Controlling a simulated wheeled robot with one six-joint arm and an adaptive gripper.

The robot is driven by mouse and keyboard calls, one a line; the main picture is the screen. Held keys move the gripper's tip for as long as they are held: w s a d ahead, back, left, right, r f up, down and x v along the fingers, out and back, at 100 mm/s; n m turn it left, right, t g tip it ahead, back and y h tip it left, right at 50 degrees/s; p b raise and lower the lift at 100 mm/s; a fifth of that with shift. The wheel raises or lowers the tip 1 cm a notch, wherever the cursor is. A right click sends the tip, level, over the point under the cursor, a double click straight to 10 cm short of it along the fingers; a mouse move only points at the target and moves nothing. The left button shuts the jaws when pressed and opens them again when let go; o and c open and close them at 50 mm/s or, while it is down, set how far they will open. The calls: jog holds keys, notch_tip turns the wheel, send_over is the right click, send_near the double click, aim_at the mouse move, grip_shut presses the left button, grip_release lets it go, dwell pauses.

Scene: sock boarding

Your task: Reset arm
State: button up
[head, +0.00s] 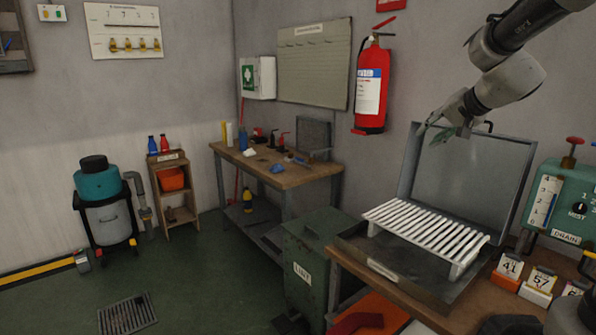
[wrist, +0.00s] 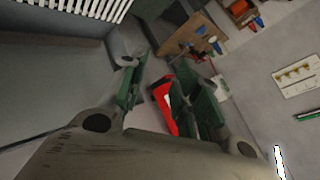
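My gripper (head: 436,132) is raised in the air above the open lidded box with the white slatted rack, at the upper right of the head view. In the wrist view my gripper (wrist: 160,85) shows two green-padded fingers standing apart, with nothing between them but the background. It looks open and empty. My arm comes in from the upper right corner of the head view. No sock shows in either view.
The white slatted rack (head: 425,232) lies in the box with its lid (head: 468,175) upright. A red fire extinguisher (head: 372,85) hangs on the wall left of my gripper. A green control box (head: 565,205) stands at right, numbered cards (head: 508,268) before it. A workbench (head: 285,178) stands further back.

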jog(key=s+f+n+g+h, duration=0.1)
jog(key=s+f+n+g, duration=0.1)
jog(key=s, duration=1.4)
jog(key=s+d+f+n+g+h, duration=0.1)
jog(key=s+f, duration=0.5)
jog(key=s, duration=1.1)
jog(key=shift+s+f+n+g+h, duration=0.25)
jog(key=shift+n+g+h, duration=0.35)
jog(key=shift+n+g, duration=1)
jog(key=shift+r+n+t, duration=0.1)
jog(key=shift+n+t, duration=0.2)
jog(key=shift+s, duration=0.1)
